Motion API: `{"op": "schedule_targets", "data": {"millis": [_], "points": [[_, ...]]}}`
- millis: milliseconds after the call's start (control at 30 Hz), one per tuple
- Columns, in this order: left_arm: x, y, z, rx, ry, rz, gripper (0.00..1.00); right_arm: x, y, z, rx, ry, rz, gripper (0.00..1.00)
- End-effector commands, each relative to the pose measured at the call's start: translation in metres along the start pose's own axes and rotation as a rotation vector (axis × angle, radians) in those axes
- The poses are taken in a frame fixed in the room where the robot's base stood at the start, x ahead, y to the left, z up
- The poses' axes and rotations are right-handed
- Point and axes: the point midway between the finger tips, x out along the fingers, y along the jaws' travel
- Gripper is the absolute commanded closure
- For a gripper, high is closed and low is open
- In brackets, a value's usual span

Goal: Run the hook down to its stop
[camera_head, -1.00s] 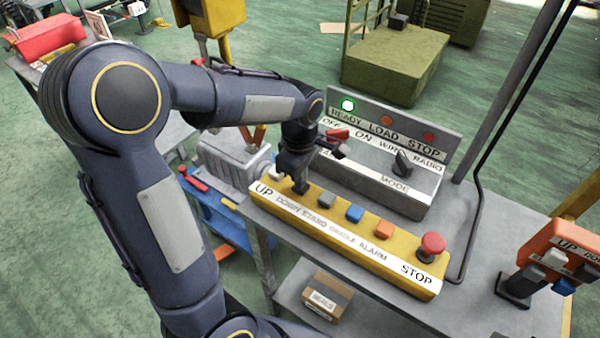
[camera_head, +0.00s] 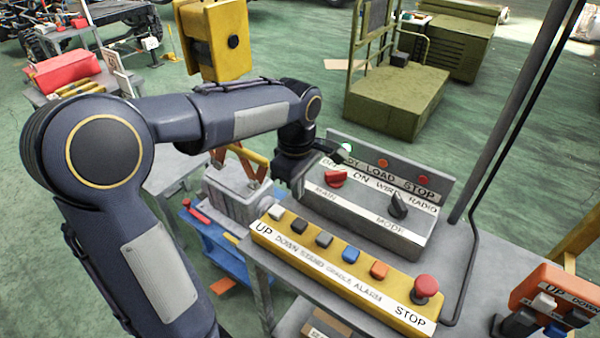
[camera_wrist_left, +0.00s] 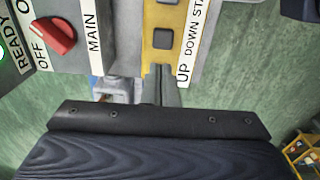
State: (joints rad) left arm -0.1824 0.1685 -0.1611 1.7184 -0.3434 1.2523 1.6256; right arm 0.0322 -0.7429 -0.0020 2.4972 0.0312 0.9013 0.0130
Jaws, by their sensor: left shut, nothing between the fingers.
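The yellow button strip (camera_head: 334,281) lies on the table, marked UP, DOWN, STAND, CRADLE, ALARM and STOP. Its white UP button (camera_head: 277,212), black DOWN button (camera_head: 299,226) and red STOP button (camera_head: 426,286) show uncovered in the head view. My left gripper (camera_head: 297,187) is shut and empty, above and behind the UP end, by the grey box's left edge. In the left wrist view the strip (camera_wrist_left: 149,40) and DOWN button (camera_wrist_left: 162,39) show beyond the fingers. A yellow block (camera_head: 214,38) hangs at the upper left; whether it carries the hook is unclear. My right gripper is out of view.
The grey switch box (camera_head: 362,226) stands behind the strip, with a lit green READY lamp (camera_head: 347,147), a red MAIN knob (camera_head: 335,178) and a black MODE knob (camera_head: 398,205). An orange pendant (camera_head: 545,293) stands at right; a dark post rises behind the table.

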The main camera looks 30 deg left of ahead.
Motion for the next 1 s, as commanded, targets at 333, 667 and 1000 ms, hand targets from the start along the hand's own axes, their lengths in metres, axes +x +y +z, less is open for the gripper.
{"op": "schedule_targets", "data": {"millis": [333, 667, 1000], "points": [[-0.039, 0.001, 0.001, 0.002, -0.001, 0.002, 1.00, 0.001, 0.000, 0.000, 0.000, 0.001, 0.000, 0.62], [-0.040, 0.002, 0.001, 0.003, -0.001, 0.003, 1.00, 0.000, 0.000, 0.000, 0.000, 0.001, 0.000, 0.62], [-0.040, 0.002, 0.001, 0.003, -0.001, 0.003, 1.00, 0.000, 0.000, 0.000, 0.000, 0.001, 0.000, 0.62]]}}
